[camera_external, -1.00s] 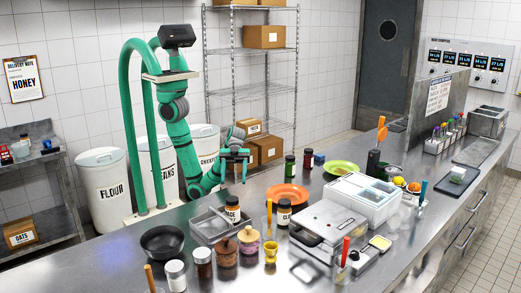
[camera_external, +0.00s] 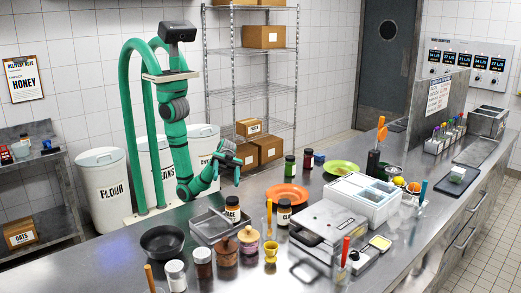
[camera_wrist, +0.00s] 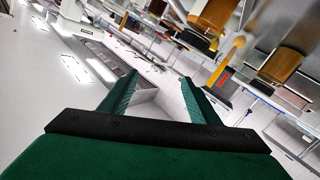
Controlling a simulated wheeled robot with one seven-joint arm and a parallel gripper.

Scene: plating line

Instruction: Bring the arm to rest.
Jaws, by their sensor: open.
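My green arm (camera_external: 181,150) hangs from its column behind the steel counter, bent at the elbow, with the forearm reaching up to the right. My gripper (camera_external: 237,182) is at the end, above the counter's back edge, left of the orange plate (camera_external: 287,194). In the wrist view my gripper (camera_wrist: 158,80) shows two green fingers spread apart with nothing between them. The wrist view is tilted and shows the counter and floor beyond the fingers.
The counter holds a metal tray (camera_external: 201,239), a dark bowl (camera_external: 162,242), several jars, a press (camera_external: 325,228) and a white bin unit (camera_external: 360,210). A wire shelf (camera_external: 250,90) with boxes is at the back.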

